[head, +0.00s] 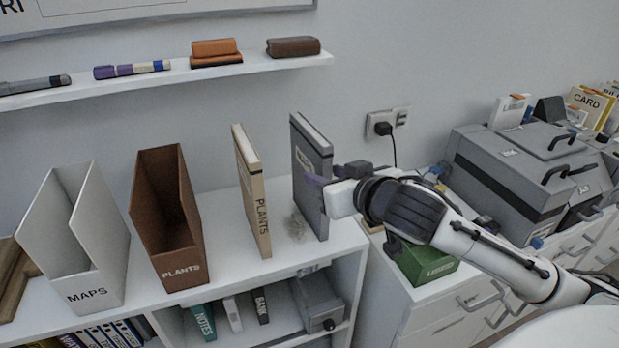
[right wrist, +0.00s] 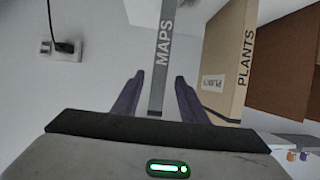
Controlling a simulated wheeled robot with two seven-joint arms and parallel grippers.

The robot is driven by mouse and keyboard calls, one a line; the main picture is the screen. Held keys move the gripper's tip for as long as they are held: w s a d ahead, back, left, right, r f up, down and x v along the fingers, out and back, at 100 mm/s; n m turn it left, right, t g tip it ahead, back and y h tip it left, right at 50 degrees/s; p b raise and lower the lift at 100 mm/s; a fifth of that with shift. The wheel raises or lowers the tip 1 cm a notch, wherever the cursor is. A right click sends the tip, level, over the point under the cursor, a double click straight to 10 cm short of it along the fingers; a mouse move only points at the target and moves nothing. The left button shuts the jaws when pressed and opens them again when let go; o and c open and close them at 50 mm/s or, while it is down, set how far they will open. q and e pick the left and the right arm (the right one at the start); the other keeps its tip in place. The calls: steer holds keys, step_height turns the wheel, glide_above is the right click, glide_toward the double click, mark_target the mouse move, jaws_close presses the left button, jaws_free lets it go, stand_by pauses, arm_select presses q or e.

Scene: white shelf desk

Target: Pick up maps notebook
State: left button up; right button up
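The grey maps notebook (head: 312,150) stands upright on top of the white shelf desk, right of the plants notebook. In the right wrist view its spine, lettered MAPS (right wrist: 165,45), runs between my two fingers. My right gripper (head: 318,186) is at the spine side of the notebook and covers part of it in the head view. In the right wrist view the right gripper (right wrist: 157,77) is open, with a gap on each side of the spine. My left gripper is not in view.
The tan plants notebook (head: 251,195) stands close left. Farther left are a brown PLANTS holder (head: 172,250) and a white MAPS holder (head: 92,270), both empty. A wall shelf (head: 160,80) is above. A grey machine (head: 530,165) and green box (head: 428,268) are right.

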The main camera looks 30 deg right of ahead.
mark_target(314, 171)
steer(key=shift+x, duration=3.5)
steer(key=shift+s+f, duration=0.1)
jaws_close()
steer(key=shift+d, duration=0.1)
